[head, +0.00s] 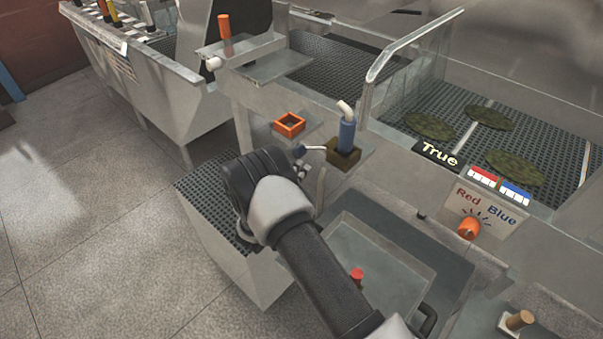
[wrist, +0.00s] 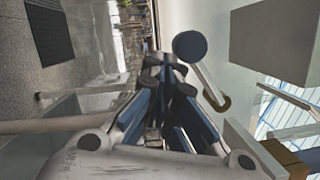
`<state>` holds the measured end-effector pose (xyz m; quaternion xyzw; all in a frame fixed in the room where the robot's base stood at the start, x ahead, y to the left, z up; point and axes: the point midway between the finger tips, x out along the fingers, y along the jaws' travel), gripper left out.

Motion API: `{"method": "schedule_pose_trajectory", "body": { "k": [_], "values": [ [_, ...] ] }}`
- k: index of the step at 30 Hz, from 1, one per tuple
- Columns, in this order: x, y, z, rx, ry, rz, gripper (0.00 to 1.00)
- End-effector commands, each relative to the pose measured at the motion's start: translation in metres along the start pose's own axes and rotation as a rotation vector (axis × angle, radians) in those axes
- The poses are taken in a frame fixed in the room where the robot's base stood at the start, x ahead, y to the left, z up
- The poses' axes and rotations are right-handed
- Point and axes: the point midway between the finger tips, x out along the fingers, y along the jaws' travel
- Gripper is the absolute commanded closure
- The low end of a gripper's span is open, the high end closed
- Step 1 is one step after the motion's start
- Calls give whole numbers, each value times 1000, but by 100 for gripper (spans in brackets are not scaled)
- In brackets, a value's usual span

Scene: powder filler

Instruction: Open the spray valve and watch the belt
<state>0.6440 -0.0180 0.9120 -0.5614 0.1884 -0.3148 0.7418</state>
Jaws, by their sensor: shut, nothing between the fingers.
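A lever with a round blue knob (head: 299,151) sticks out to the left from a dark brass-coloured block, beside a blue cylinder (head: 347,136) with a white bent top. I take this lever to be the spray valve. In the wrist view the blue knob (wrist: 190,46) is just right of my fingertips, its pale arm running down to a brass ring. My gripper (wrist: 165,72) is shut and empty, close to the knob; I cannot tell whether they touch. In the head view my wrist hides most of the fingers. The black mesh belt (head: 400,155) carries several flat green discs.
An orange square frame (head: 289,124) sits on a small ledge behind the lever. A "True" sign (head: 437,154), a Red/Blue panel (head: 485,207) and an orange knob (head: 470,228) are at right. A metal basin (head: 375,250) lies below the lever. Open floor is at left.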

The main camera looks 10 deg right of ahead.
Motion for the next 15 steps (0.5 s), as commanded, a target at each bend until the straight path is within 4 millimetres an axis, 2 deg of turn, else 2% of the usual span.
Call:
{"method": "schedule_pose_trajectory", "body": {
  "k": [15],
  "values": [
    [3, -9, 15, 0, -1, -1, 100]
  ]
}}
